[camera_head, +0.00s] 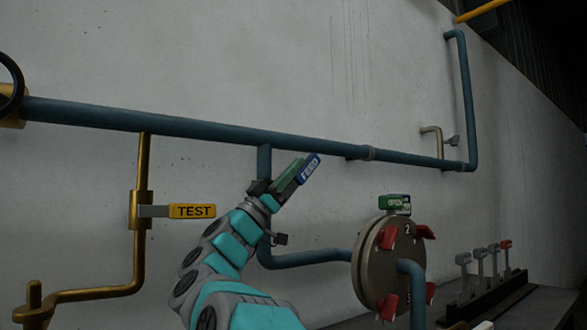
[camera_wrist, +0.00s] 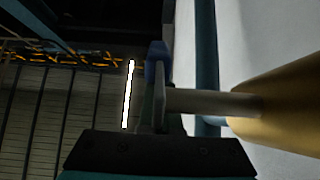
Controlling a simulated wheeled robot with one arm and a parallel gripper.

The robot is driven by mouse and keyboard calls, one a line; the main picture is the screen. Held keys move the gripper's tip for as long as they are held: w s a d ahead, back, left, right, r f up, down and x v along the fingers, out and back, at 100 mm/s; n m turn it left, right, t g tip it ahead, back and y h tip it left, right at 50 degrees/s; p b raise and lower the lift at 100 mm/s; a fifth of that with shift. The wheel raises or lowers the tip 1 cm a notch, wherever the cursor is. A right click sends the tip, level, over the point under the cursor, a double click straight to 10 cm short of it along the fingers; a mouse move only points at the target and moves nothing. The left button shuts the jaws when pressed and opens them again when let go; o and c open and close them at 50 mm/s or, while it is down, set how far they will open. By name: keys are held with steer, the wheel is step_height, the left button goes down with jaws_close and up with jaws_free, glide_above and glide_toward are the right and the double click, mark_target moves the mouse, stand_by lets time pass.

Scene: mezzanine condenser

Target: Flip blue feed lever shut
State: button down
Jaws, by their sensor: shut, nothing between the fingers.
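The blue feed lever (camera_head: 309,168), marked FEED, tilts up and to the right in front of the blue branch pipe, just below the main pipe. My gripper (camera_head: 286,177) is at the left side of the lever, shut and empty. It is very close to the lever, but I cannot tell whether they touch. The lever's valve body is mostly hidden by my gripper and wrist. In the wrist view my gripper (camera_wrist: 159,100) is seen edge-on. A blue piece (camera_wrist: 157,60), apparently the lever's grip, shows by its tips.
A yellow TEST lever (camera_head: 192,211) on a brass pipe is left of my arm. A round flange (camera_head: 380,262) with red clamps and a green OPEN tag stands right. The main blue pipe (camera_head: 210,130) runs along the wall. A brass cylinder (camera_wrist: 285,103) with a grey bar fills the wrist view's right.

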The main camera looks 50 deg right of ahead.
stand_by(0.8)
steer(key=b+v, duration=0.1)
steer(key=v, duration=0.7)
steer(key=shift+d+t, duration=0.1)
steer(key=shift+t, duration=0.2)
